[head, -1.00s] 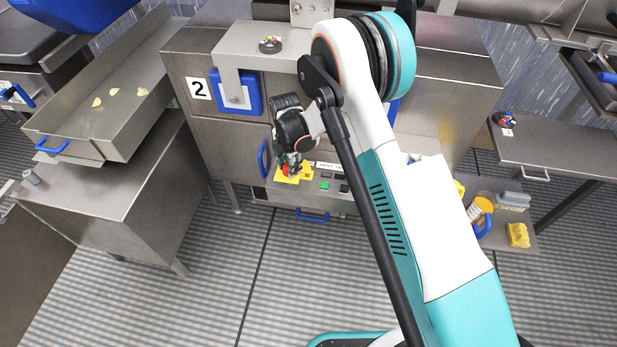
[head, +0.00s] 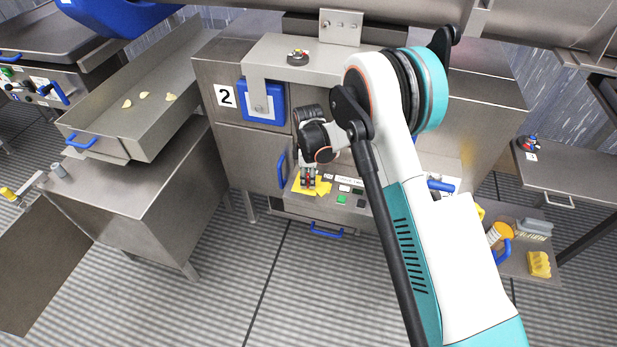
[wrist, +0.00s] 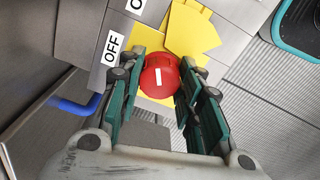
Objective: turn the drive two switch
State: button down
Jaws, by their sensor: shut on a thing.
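The drive two switch is a red round knob (wrist: 160,76) with a white line, on a yellow plate (wrist: 192,32), seen in the wrist view. An OFF label (wrist: 112,48) is beside it, with part of another label at the top edge. My gripper (wrist: 160,82) has its green-padded fingers on both sides of the red knob, shut on it. In the head view my gripper (head: 308,180) is over the yellow plate (head: 323,187) at the left end of the control panel; the knob is mostly hidden there.
The control panel has a green button (head: 341,199) to the right of my gripper. A blue handle (head: 283,168) stands out on the cabinet left of it. A blue-framed box (head: 263,103) is above, near the number 2 sign (head: 226,96). Floor in front is clear.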

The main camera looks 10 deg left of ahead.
aim_at(308, 177)
dwell(0.5)
jog(key=c, duration=1.1)
grip_release()
notch_tip(308, 177, up, 12)
